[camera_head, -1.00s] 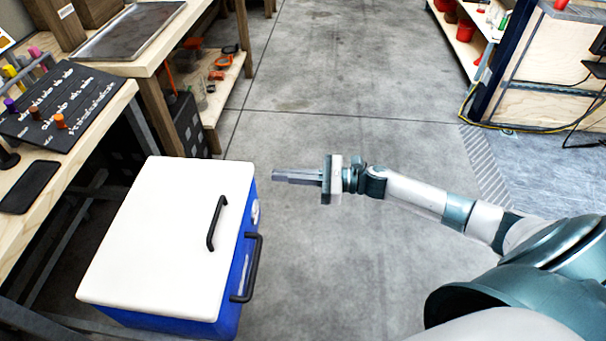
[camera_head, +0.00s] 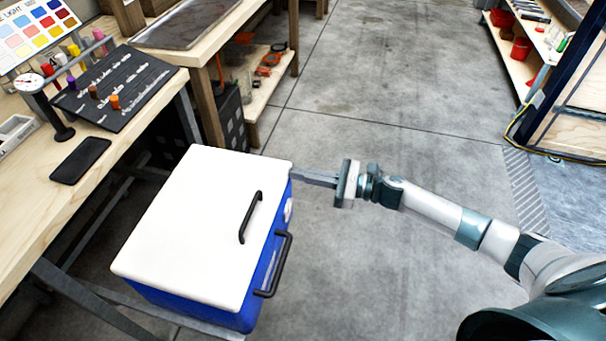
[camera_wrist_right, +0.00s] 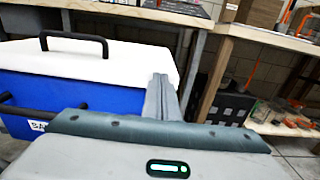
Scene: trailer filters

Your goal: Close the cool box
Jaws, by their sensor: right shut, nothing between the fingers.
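The cool box has a blue body (camera_head: 235,312) and a white lid (camera_head: 195,225) that lies flat on top, with no gap visible along the front edge. A black handle (camera_head: 250,217) sits on the lid and another black handle (camera_head: 274,266) is on the blue side. My right gripper (camera_head: 306,177) is shut and empty, with its fingertips beside the box's far right corner; I cannot tell if they touch it. In the right wrist view the fingers (camera_wrist_right: 162,98) show in front of the blue body and lid edge. My left gripper is out of view.
A wooden workbench (camera_head: 40,225) stands at the left with a phone-like black slab (camera_head: 80,160) and a black board (camera_head: 117,87) on it. A second bench with a metal tray (camera_head: 190,22) is behind the box. The concrete floor (camera_head: 370,110) ahead and right is clear.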

